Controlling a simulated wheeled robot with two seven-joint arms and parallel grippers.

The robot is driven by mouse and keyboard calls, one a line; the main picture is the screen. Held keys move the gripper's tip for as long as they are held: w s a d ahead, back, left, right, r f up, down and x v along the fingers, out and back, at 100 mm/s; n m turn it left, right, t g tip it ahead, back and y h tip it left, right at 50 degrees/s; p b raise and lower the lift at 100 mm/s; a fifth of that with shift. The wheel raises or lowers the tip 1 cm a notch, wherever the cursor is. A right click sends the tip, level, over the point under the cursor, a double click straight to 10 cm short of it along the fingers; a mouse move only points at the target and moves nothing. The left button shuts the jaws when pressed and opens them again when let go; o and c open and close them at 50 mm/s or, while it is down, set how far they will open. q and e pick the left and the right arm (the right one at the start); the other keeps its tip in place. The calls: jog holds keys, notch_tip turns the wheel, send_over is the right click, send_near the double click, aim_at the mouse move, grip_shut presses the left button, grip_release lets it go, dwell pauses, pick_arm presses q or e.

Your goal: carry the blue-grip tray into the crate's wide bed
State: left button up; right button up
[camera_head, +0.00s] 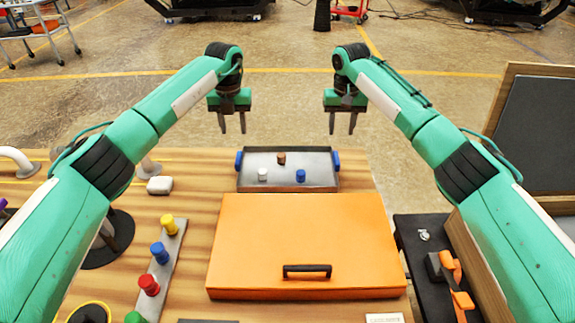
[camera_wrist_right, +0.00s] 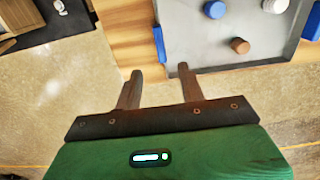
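The blue-grip tray (camera_head: 290,186) is a shallow grey metal tray at the table's far edge, behind the orange box. It has a blue grip on its left end (camera_head: 239,161) and right end (camera_head: 336,160). A brown, a white and a blue cylinder stand in it. My left gripper (camera_head: 233,130) is open and empty, pointing down above the tray's left end. My right gripper (camera_head: 342,131) is open and empty above its right end; in the right wrist view its fingers are apart, short of a blue grip (camera_wrist_right: 158,45). Which object is the crate is unclear.
A closed orange box (camera_head: 300,235) with a black handle fills the middle of the table. A strip with several coloured knobs (camera_head: 158,265) lies at left. A wooden-sided box (camera_head: 500,100) with a grey panel stands at right, beside a dark surface (camera_head: 408,232) bearing orange tools.

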aim_at(238, 157)
pick_arm(q)
notch_tip(238, 157, down, 14)
jog(key=shift+f, duration=0.1)
pick_arm(e)
notch_tip(238, 157, down, 14)
jog(key=shift+f, duration=0.1)
pick_arm(q)
grip_shut()
pick_arm(e)
grip_shut()
pick_arm(q)
jog(key=shift+w, duration=0.1)
